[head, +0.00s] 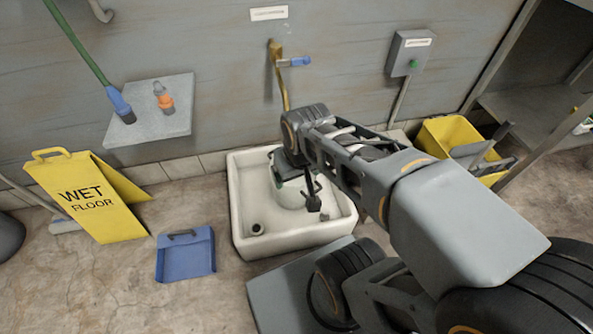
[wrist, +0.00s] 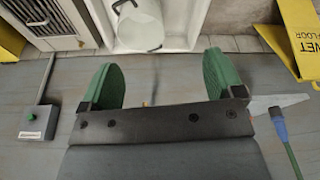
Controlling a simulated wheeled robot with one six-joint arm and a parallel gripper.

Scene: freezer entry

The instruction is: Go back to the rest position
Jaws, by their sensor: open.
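My gripper (head: 297,184) is over the white floor sink (head: 244,205) in the head view, at the end of my bent arm. In the wrist view my gripper (wrist: 160,80) shows two green-padded fingers set wide apart with nothing between them. A white bucket (wrist: 138,30) with a dark handle stands in the sink (wrist: 176,42), beyond the fingertips in that view. In the head view my gripper and arm partly hide the bucket and the sink.
A yellow wet floor sign (head: 88,200) and a blue dustpan (head: 186,255) are left of the sink. A wall shelf (head: 160,115) holds an orange-and-grey nozzle (head: 163,97). A tap (head: 277,65) is above the sink. A yellow bucket (head: 450,137) stands right.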

